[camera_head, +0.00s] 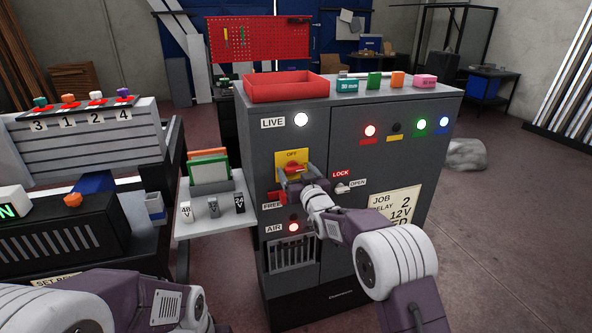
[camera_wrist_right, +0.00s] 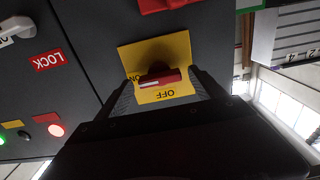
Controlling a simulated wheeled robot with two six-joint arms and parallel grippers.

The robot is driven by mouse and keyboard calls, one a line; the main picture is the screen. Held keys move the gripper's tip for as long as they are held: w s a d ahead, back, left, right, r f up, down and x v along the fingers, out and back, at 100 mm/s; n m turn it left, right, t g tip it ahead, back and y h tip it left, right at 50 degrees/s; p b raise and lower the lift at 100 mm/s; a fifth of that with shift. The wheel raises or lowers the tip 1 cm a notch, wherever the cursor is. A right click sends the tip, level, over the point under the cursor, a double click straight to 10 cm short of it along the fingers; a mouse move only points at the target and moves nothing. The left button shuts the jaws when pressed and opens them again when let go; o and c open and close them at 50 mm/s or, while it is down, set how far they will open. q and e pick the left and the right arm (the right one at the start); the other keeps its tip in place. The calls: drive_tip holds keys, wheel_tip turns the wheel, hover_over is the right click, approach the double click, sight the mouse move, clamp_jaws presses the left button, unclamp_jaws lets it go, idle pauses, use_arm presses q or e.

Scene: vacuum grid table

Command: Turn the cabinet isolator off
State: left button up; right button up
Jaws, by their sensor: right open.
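The cabinet isolator is a red rotary handle (camera_head: 291,168) on a yellow plate (camera_head: 302,155) on the grey cabinet's left door. In the right wrist view the red handle (camera_wrist_right: 160,78) lies crosswise on the yellow plate (camera_wrist_right: 178,47), its white mark towards ON at the picture's left; OFF is below, upside down. My right gripper (camera_head: 291,183) is at the handle. In the wrist view my right gripper's fingers (camera_wrist_right: 162,90) are apart on either side of the handle, with gaps visible. My left arm shows at the lower left, but its gripper does not show.
The white LIVE lamp (camera_head: 301,119) is lit. A red FREE handle (camera_head: 276,197) is just below the isolator, and the AIR lamp (camera_head: 294,227) glows lower. The LOCK/OPEN latch (camera_head: 342,188) is to the right. A side shelf (camera_head: 215,222) juts out left of the cabinet.

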drive_tip(key=shift+w, duration=0.2)
drive_tip(key=c, duration=1.4)
drive_tip(key=shift+a+f+n+b, duration=0.1)
drive_tip(key=shift+f+n+b, duration=0.1)
drive_tip(key=shift+n+b, duration=1.25)
drive_tip(key=n+b, duration=0.4)
drive_tip(key=n, duration=0.2)
drive_tip(key=shift+s+a+n+b, duration=0.1)
drive_tip(key=shift+n+b, duration=0.15)
drive_tip(key=shift+b, duration=0.1)
drive_tip(key=n+b, duration=0.3)
drive_tip(key=n, duration=0.1)
drive_tip(key=shift+f, duration=0.15)
drive_tip(key=shift+n+b, duration=1.85)
drive_tip(key=shift+n, duration=0.45)
drive_tip(key=o, duration=1.4)
